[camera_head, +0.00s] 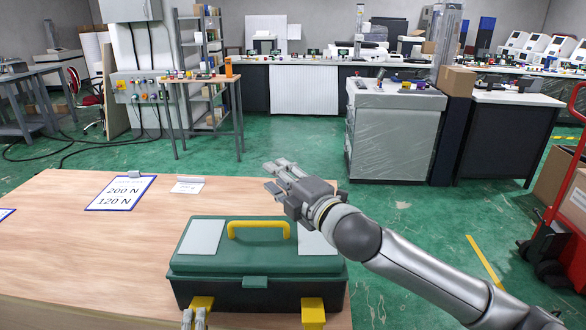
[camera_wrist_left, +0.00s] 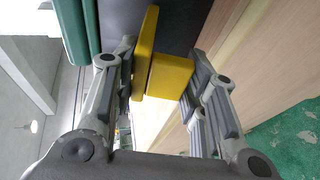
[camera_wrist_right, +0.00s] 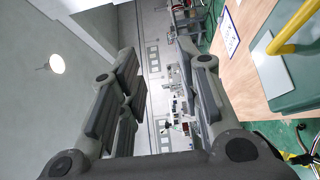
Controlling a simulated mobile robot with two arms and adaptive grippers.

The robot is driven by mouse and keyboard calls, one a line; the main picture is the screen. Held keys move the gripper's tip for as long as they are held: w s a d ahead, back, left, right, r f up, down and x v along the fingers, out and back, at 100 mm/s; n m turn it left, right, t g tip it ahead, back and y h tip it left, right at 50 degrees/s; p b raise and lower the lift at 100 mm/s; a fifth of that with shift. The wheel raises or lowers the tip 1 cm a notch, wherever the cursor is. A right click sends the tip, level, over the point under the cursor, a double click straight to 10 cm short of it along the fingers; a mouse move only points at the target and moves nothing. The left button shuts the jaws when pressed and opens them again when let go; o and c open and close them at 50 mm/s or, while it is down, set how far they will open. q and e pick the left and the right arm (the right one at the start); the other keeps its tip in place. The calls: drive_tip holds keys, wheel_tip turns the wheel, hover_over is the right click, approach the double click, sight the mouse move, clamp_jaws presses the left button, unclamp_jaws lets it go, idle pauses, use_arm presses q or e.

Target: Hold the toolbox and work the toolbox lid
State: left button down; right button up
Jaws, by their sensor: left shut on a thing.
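The toolbox (camera_head: 256,262) stands near the table's front edge, with a dark green lid (camera_head: 262,237), a black body, a yellow handle (camera_head: 258,224) and yellow latches at its front. The lid lies down on the body. My left gripper (camera_head: 194,318) is at the left latch (camera_head: 203,302); in the left wrist view (camera_wrist_left: 165,85) its fingers are shut on the yellow latch (camera_wrist_left: 172,75). My right gripper (camera_head: 279,172) is raised by the far right side of the toolbox. In the right wrist view (camera_wrist_right: 150,90) its fingers are apart and empty, with the handle (camera_wrist_right: 292,28) to the right.
A clipboard reading 200 N and 120 N (camera_head: 122,192) and a small sign (camera_head: 187,185) lie on the wooden table (camera_head: 75,240) left of and behind the toolbox. The right latch (camera_head: 313,312) is free. A red hand truck (camera_head: 555,215) stands at the far right.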

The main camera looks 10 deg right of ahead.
drive_tip(key=shift+s+d+r, duration=0.55)
drive_tip(key=shift+s+r, duration=0.15)
drive_tip(key=shift+r, duration=0.1)
drive_tip(key=shift+s+d+r, duration=0.55)
drive_tip(key=shift+s+r, duration=0.1)
drive_tip(key=shift+r, duration=0.15)
drive_tip(key=v, duration=1.2)
